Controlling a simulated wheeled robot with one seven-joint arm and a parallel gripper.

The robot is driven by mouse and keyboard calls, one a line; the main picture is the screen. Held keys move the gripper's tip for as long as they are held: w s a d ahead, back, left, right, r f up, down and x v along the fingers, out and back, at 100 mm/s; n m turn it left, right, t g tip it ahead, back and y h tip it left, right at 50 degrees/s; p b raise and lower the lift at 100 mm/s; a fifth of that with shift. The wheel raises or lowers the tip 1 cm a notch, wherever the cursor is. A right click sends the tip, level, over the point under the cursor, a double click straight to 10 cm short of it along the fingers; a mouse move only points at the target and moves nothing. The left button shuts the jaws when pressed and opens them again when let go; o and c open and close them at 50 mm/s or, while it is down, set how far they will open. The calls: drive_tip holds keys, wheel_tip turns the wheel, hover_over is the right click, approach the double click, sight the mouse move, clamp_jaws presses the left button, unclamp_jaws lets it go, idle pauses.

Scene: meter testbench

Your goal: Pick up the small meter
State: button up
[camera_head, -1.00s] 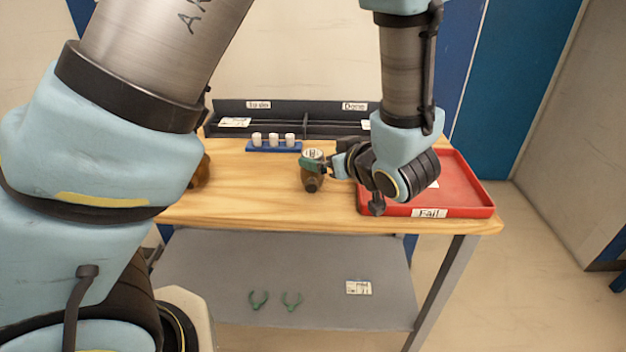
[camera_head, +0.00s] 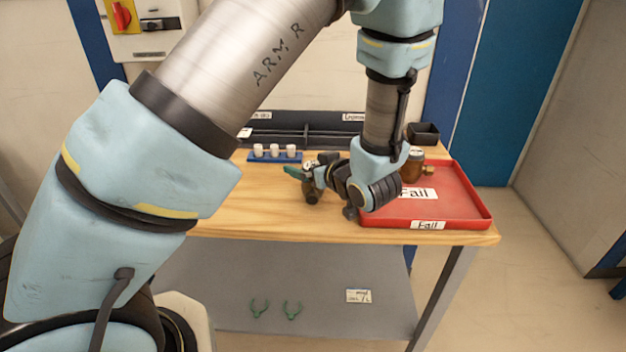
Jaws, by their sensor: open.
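A small brown meter (camera_head: 311,192) stands on the wooden table near its middle, mostly hidden behind my gripper; its lower brown body shows. My gripper (camera_head: 296,173), with green fingertips, is open and reaches in from the right at the meter's upper part. I cannot tell whether the fingers touch the meter. Another brown meter (camera_head: 412,166) with a pale top sits at the back of the red tray, right of my wrist.
The red tray (camera_head: 474,212) marked "Fail" covers the table's right side. A blue rack (camera_head: 262,159) with white cylinders stands behind the meter, before a dark divided tray (camera_head: 322,142). A black bin (camera_head: 423,132) is at the back right. The table's front left (camera_head: 250,216) is clear.

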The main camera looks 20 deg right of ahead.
drive_tip(key=shift+w+f, duration=0.2)
drive_tip(key=shift+w, duration=0.2)
clamp_jaws()
idle(0.5)
